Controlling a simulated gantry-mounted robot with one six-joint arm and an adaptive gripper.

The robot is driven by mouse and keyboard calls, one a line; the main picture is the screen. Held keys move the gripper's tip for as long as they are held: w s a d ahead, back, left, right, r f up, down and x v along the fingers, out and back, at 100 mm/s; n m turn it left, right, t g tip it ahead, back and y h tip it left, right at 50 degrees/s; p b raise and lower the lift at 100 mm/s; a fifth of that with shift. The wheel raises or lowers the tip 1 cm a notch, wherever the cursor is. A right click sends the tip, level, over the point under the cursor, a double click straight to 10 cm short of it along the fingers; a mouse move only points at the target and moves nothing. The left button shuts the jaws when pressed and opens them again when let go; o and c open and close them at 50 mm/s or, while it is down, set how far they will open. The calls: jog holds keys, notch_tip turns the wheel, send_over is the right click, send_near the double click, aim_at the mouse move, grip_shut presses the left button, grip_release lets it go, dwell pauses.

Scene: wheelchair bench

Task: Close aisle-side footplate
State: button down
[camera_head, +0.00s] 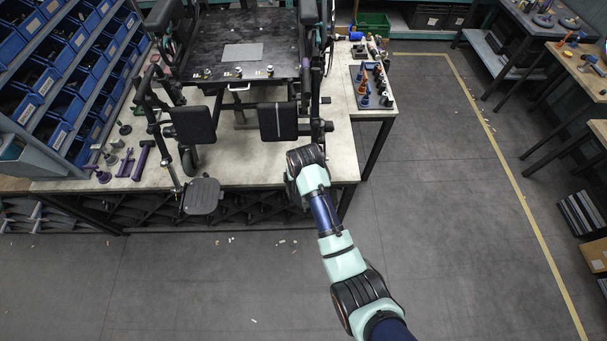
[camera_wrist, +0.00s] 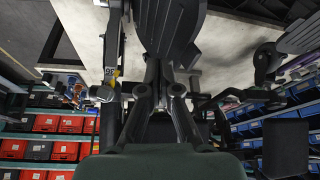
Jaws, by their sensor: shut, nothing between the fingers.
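The wheelchair stands on the bench with two dark calf pads, the left one (camera_head: 193,124) and the aisle-side one (camera_head: 278,121). The far-side footplate (camera_head: 201,196) lies flat, folded down, beyond the bench front. The aisle-side footplate is hidden behind my arm in the head view. In the wrist view a dark ribbed plate, apparently that footplate (camera_wrist: 172,25), fills the top middle. My gripper (camera_wrist: 165,75) is shut and empty, its tips just below the plate's edge; contact cannot be told. The plate's exact tilt is unclear.
The bench (camera_head: 255,174) has purple tools (camera_head: 140,162) at left and coloured parts (camera_head: 366,85) at right. Blue bins (camera_head: 40,90) line the left side. The floor (camera_head: 440,200) to the right is clear up to the yellow line. Wheelchair tubes lie close around my gripper.

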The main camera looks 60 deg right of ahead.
jog(key=shift+d, duration=0.1)
dwell(0.4)
notch_tip(320, 180, up, 6)
jog(key=p, duration=0.6)
jog(key=w+a+r+b, duration=0.2)
jog(key=w+a+b, duration=0.2)
jog(key=a, duration=0.3)
jog(key=shift+w+a, duration=0.3)
jog(key=shift+w, duration=0.35)
jog(key=shift+r, duration=0.15)
jog(key=w+a+r+n+t, duration=0.1)
jog(key=a+r+n+t, duration=0.15)
jog(key=a, duration=0.35)
jog(key=a+r+n+t+p, duration=0.1)
jog(key=a+r, duration=0.3)
jog(key=a, duration=0.2)
jog(key=w+a+r+n+t, duration=0.1)
jog(key=a+r+n+t, duration=0.15)
jog(key=a, duration=0.45)
jog(key=s+a+r+n+t+y, duration=0.3)
jog(key=s+a+r, duration=0.3)
jog(key=a+r, duration=0.4)
jog(key=shift+s+a+r+t, duration=0.15)
jog(key=shift+a+r+t, duration=0.2)
jog(key=shift+a, duration=0.85)
